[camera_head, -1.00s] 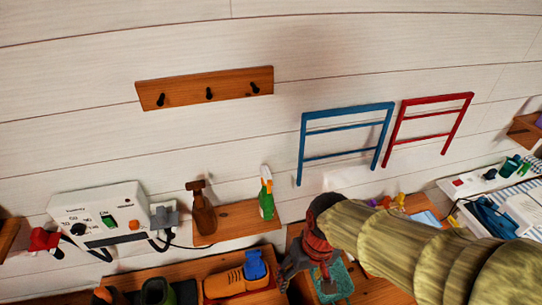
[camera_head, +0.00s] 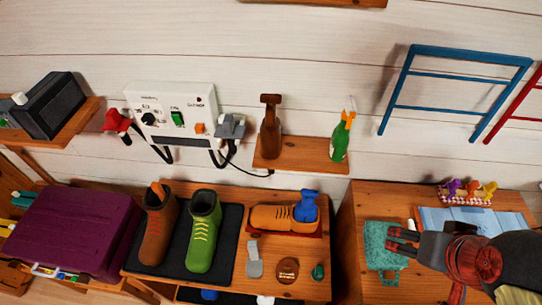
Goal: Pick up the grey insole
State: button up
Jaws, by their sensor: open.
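The grey insole (camera_head: 254,259) lies on the wooden bench top (camera_head: 230,285), just right of the black mat and left of a round brown tin. It looks flat and small, with a narrower middle. My gripper (camera_head: 392,242) is at the right, over a teal cloth (camera_head: 374,238) on a separate wooden surface. It points left, is open and appears empty. It is well to the right of the insole and apart from it.
Brown and green boots (camera_head: 203,232) stand on the black mat (camera_head: 227,245). An orange shoe (camera_head: 275,217) with a blue piece, a brown tin (camera_head: 287,270) and a small green item (camera_head: 318,272) are near the insole. A gap separates the bench from the right cabinet (camera_head: 400,200).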

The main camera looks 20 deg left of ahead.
aim_at(254, 263)
jog(key=k+j+u, duration=0.15)
jog(key=u, duration=1.25)
